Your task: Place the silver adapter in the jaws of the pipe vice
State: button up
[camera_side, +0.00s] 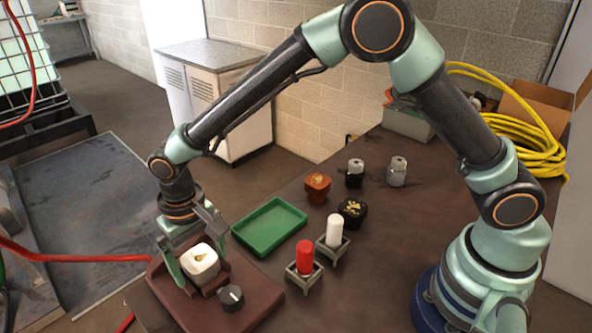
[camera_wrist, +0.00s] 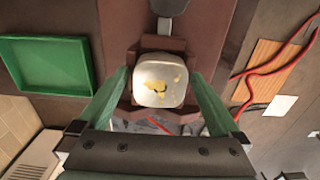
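The silver adapter (camera_side: 203,266) is a pale, rounded-square piece with gold marks on top. It sits upright between the jaws of the brown pipe vice (camera_side: 262,305), at the front left of the table. In the wrist view the adapter (camera_wrist: 159,92) lies in the middle, with the vice (camera_wrist: 120,25) around and behind it. My gripper (camera_side: 198,270) is low over the vice, one green finger on each side of the adapter. In the wrist view the fingers of my gripper (camera_wrist: 160,78) stand open, with gaps to the adapter. The adapter's underside is hidden.
A dark knob (camera_side: 231,297) sits on the vice's front side. An empty green tray (camera_side: 269,228) lies behind. Red (camera_side: 305,257) and white (camera_side: 334,230) cylinders stand in small holders to the right. Orange-brown (camera_side: 317,188) and black (camera_side: 352,211) gold-marked pieces stand farther back.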

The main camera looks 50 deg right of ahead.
aim_at(199, 258)
jog(key=shift+r, duration=0.15)
jog(key=d+r, duration=0.3)
jog(key=r, duration=0.5)
jog(key=d+r, duration=0.3)
jog(key=r, duration=0.5)
jog(key=s+d+r+t, duration=0.1)
jog(key=s+d, duration=0.4)
jog(key=d, duration=0.5)
jog(key=s+d+r+t, duration=0.2)
jog(key=s+d+t, duration=0.2)
jog(key=d, duration=0.6)
jog(key=shift+s+d+r+t, duration=0.15)
jog(key=shift+s+d+t, duration=0.15)
jog(key=shift+s, duration=0.5)
